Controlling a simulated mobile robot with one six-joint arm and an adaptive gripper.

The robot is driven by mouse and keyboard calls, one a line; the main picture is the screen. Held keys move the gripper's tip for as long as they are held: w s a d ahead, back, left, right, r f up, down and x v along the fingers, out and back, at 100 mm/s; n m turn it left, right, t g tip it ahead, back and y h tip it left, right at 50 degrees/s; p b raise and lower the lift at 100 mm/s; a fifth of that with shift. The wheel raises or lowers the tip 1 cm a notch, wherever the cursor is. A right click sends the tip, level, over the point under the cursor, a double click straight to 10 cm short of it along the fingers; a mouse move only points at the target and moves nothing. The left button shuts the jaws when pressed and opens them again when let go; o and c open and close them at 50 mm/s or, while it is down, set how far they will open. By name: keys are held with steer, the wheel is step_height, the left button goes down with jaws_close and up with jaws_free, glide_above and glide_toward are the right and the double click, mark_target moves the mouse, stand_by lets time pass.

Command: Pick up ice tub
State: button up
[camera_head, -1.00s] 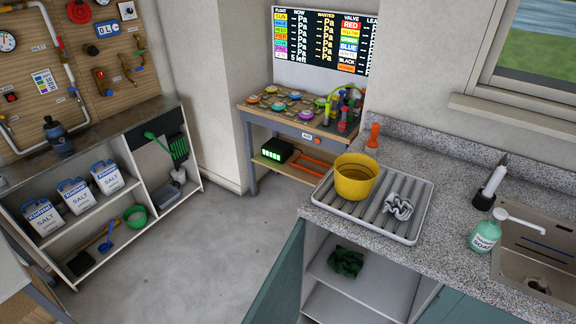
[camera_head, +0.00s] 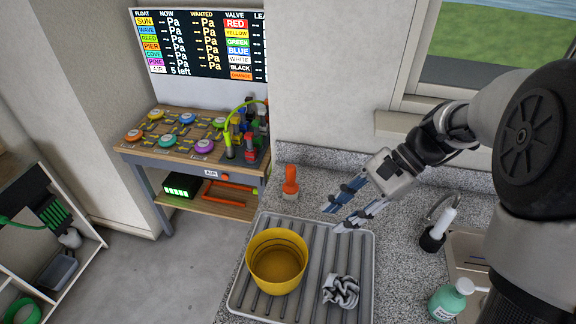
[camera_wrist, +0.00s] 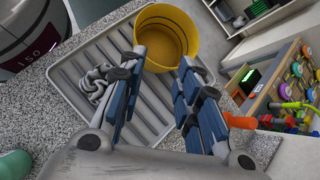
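A yellow round tub (camera_head: 277,262), open at the top, stands upright on the grey ribbed drain tray (camera_head: 327,240). I take it for the ice tub. It also shows at the top of the wrist view (camera_wrist: 166,36). My gripper (camera_head: 334,218) is open and empty. It hangs above the back right of the tray, to the right of the tub and apart from it. In the wrist view the tub lies beyond my fingertips (camera_wrist: 160,68), and the left fingertip overlaps its near side.
A crumpled striped cloth (camera_head: 341,291) lies on the tray right of the tub. An orange-handled tool (camera_head: 290,183) stands behind the tray. A soap bottle (camera_head: 451,300) and the sink are at right. A valve bench (camera_head: 190,140) stands at back left.

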steer(key=w+f+m+y+p, duration=0.2)
steer(key=w+f+m+y, duration=0.25)
steer(key=w, duration=0.25)
steer(key=b, duration=0.4)
glide_toward(266, 232)
steer(key=x, duration=0.3)
steer(key=shift+m+g, duration=0.35)
steer(key=shift+g, duration=0.05)
steer(key=b+x, duration=0.1)
steer(key=x, duration=0.3)
steer(key=shift+a+f+b, duration=0.25)
steer(key=shift+a+b, duration=0.1)
steer(key=shift+b, duration=0.05)
steer(key=shift+w, duration=0.1)
steer(key=shift+c, duration=0.6)
jaws_close()
